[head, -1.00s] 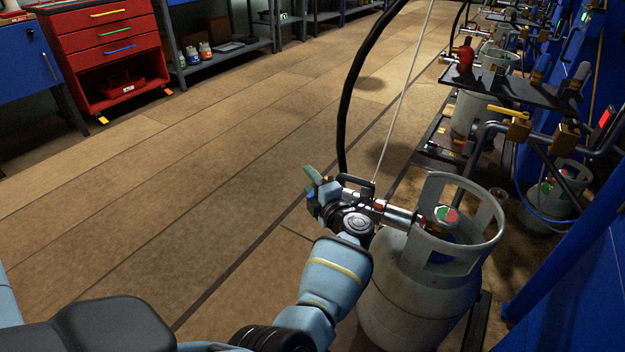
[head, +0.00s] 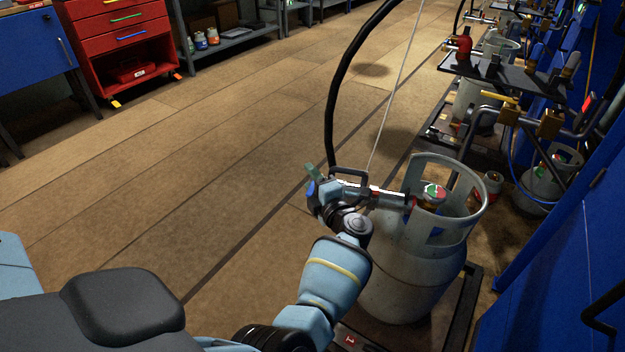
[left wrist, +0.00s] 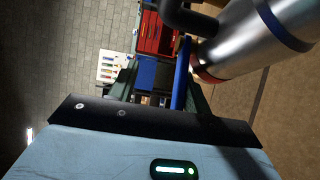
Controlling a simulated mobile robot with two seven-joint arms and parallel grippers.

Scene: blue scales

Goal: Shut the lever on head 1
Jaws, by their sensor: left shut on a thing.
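A grey gas cylinder (head: 400,275) stands upright at right centre in the head view, with a red, white and green cap (head: 433,193) inside its collar. A silver filling head (head: 388,198) lies sideways against its valve; it also shows large in the left wrist view (left wrist: 255,42). A black hose (head: 332,110) and a thin cable rise from it. My left gripper (head: 314,184) is at the filling head's outer end. It is shut on what looks like the blue lever (left wrist: 182,75), seen edge-on in the left wrist view; the exact grip is partly hidden. My right gripper is out of view.
More stations with cylinders (head: 548,175) and a dark shelf (head: 510,75) line the blue wall (head: 575,225) on the right. A red tool cabinet (head: 120,40) and a grey shelf (head: 225,45) stand at the back left. The floor left of my arm is clear.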

